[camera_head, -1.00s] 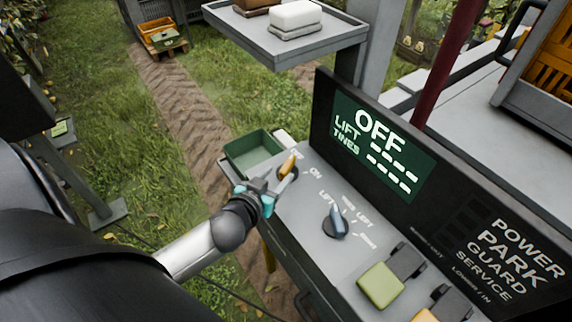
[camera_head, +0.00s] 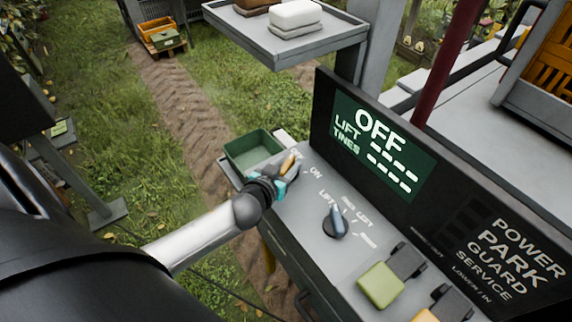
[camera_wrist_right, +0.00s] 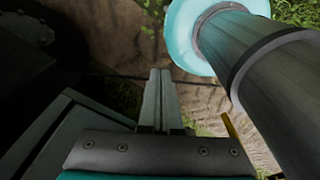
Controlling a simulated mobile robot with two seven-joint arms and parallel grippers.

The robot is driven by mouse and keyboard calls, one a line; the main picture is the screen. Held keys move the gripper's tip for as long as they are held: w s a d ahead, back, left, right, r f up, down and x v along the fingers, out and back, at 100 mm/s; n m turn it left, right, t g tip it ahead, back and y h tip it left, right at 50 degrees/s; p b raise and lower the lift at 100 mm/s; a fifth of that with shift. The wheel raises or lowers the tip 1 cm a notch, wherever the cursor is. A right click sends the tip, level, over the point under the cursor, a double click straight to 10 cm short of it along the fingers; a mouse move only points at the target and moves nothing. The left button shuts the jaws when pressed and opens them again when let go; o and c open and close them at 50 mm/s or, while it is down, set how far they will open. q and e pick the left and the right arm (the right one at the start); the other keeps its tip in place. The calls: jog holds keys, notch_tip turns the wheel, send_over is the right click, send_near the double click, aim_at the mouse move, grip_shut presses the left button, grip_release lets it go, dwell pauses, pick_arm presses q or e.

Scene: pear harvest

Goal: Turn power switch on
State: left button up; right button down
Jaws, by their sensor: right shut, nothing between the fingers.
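The power switch (camera_head: 288,163) is an orange-yellow knob at the far left end of the grey control panel (camera_head: 300,215), beside the "ON" label. My left gripper (camera_head: 287,178), with teal parts, is right at the knob and covers its lower part. The frames do not show whether its fingers touch the knob or how far they are apart. The display (camera_head: 384,147) reads "OFF" with "LIFT" and "TINES" dashes. My right gripper (camera_wrist_right: 157,100) shows only in the right wrist view, its two fingers together and empty.
A green bin (camera_head: 252,150) sits beyond the panel's left end. A grey tray (camera_head: 285,45) overhangs at the back.

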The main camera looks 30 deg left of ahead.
pick_arm(q)
grip_shut()
